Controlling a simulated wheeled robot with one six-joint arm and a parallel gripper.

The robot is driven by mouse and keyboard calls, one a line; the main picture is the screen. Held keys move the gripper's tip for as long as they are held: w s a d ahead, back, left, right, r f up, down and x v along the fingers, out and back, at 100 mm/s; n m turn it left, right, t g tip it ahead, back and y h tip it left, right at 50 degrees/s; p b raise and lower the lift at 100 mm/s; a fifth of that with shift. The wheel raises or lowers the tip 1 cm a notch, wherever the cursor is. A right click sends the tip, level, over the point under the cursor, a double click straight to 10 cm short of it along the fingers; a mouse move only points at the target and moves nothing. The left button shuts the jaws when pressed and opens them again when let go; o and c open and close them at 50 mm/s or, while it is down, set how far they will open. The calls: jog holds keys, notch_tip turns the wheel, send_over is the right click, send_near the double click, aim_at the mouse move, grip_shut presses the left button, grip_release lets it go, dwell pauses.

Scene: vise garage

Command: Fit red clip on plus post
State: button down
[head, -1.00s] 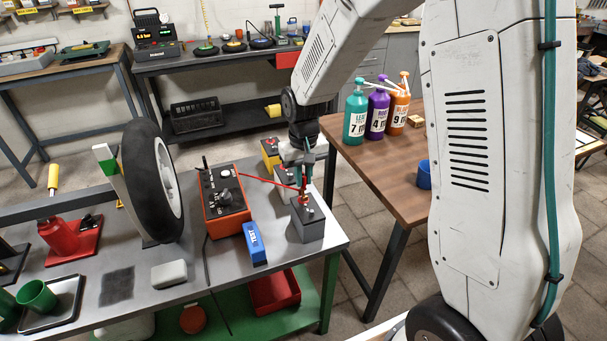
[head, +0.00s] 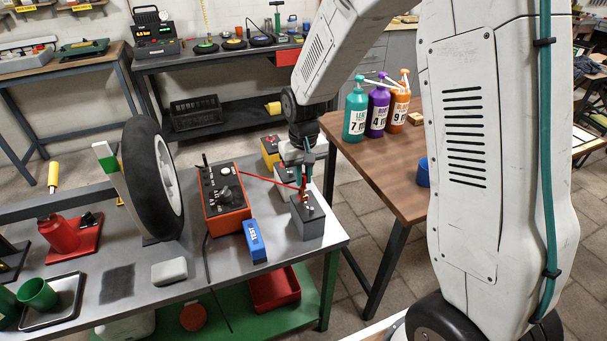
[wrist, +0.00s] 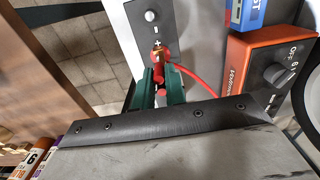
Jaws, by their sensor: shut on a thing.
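My gripper (wrist: 160,85), with green fingers, is shut on the red clip (wrist: 158,58), whose red cable runs off to the right in the wrist view. In the head view the gripper (head: 304,173) points down over the grey battery (head: 308,226) near the bench's right end. The clip's tip is at the battery's near post (wrist: 157,44) in the wrist view. I cannot tell whether its jaws are around the post or only touching it. Another, pale post (wrist: 151,16) on the battery (wrist: 128,8) is bare, with a minus-like mark beside it.
The orange charger (head: 240,216) and blue tester (head: 254,241) stand left of the battery. A yellow battery (head: 269,151) and a grey one lie behind it, partly hidden by my arm. A wheel (head: 148,180) stands farther left. A wooden table (head: 375,190) with bottles is to the right.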

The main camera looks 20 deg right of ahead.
jog(key=c, duration=0.8)
grip_release()
jog(key=shift+r, duration=4)
jog(key=shift+s, duration=0.1)
jog(key=s+d+r, duration=0.1)
jog(key=s+r, duration=0.3)
jog(key=s, duration=0.6)
jog(key=s+d+r+t, duration=0.1)
jog(key=s+r, duration=0.3)
jog(key=s, duration=0.5)
jog(key=s+d+r, duration=0.1)
jog(key=s+r, duration=0.3)
jog(key=s, duration=0.6)
jog(key=shift+s+r, duration=0.35)
